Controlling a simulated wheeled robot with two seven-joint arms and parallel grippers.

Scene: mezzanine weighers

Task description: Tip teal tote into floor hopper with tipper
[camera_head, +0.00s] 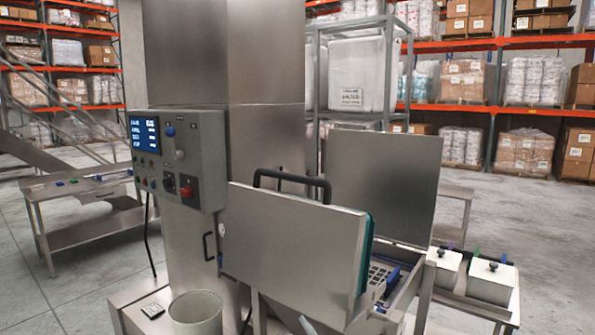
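A teal edge, which looks like part of the teal tote (366,252), shows along the right side of a steel panel (293,258). The panel hides the rest of it, so I cannot tell what is inside. The panel stands tilted, with a black bar handle (292,178) at its top, and looks like part of the tipper. A steel hopper (415,283) with a dark grate (380,273) lies behind and right of the panel. A raised steel plate (380,185) stands behind it. Neither of my grippers is in view.
A grey control box (178,160) with a lit screen (145,135), buttons and knobs is on the steel column. A grey bin (196,313) stands at the front. Two lidded containers (491,280) sit at right. A steel table (85,190) stands left. Open floor lies at right.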

